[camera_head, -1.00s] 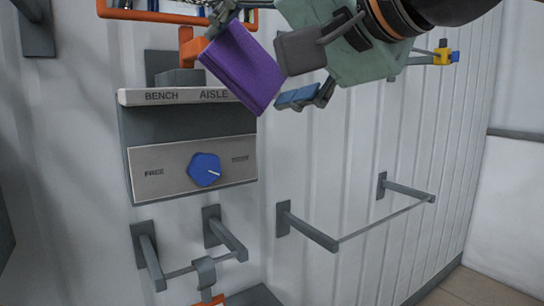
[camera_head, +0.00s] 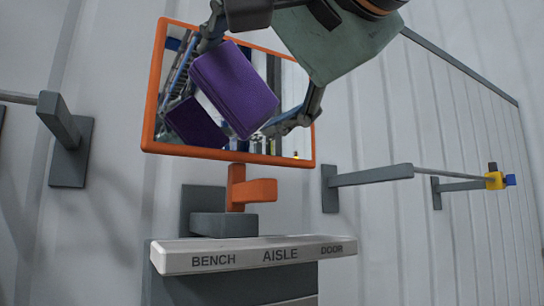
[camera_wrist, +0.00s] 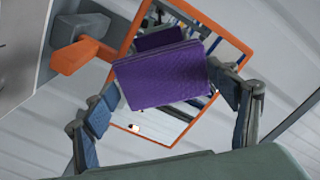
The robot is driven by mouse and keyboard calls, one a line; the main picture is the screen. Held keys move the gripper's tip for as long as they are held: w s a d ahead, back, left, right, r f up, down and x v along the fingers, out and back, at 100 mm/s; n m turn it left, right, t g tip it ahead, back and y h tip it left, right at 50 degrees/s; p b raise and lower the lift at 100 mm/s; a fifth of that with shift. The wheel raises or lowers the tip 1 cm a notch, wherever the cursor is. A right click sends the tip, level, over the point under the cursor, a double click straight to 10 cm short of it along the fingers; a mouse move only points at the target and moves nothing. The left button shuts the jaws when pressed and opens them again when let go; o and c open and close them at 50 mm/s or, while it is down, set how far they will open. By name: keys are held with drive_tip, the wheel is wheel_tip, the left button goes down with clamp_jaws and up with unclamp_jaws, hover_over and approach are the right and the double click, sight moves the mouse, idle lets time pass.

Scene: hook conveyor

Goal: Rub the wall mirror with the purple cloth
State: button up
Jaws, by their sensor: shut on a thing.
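The wall mirror (camera_head: 300,95) has an orange frame and hangs on the ribbed wall on an orange bracket; it also shows tilted in the wrist view (camera_wrist: 222,48). The purple cloth (camera_head: 235,88) is a folded pad in front of the glass, and in the wrist view (camera_wrist: 160,76) it covers the mirror's middle. Its dark purple reflection shows beside it in the glass, so the cloth seems apart from the mirror; the exact gap is unclear. My gripper (camera_head: 248,84) is shut on the cloth, one finger at each side. The cloth hides part of the glass.
A grey ledge (camera_head: 253,255) marked BENCH, AISLE and DOOR juts out below the mirror, under the orange bracket (camera_head: 254,190). A grey rail arm (camera_head: 370,176) stands out right of the mirror, with a yellow and blue piece (camera_head: 495,180) farther right. Another grey bracket (camera_head: 66,135) is at left.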

sight(214, 114)
drive_tip(key=shift+p+x, duration=0.45)
drive_tip(key=shift+x, duration=2.5)
drive_tip(key=shift+x, duration=1)
drive_tip(key=shift+d, duration=0.1)
drive_tip(key=w+d, duration=0.5)
drive_tip(key=d, duration=0.3)
drive_tip(key=shift+w+d+p, duration=0.25)
drive_tip(key=shift+d+p, duration=0.1)
drive_tip(key=shift+d, duration=0.05)
drive_tip(key=shift+a, duration=0.1)
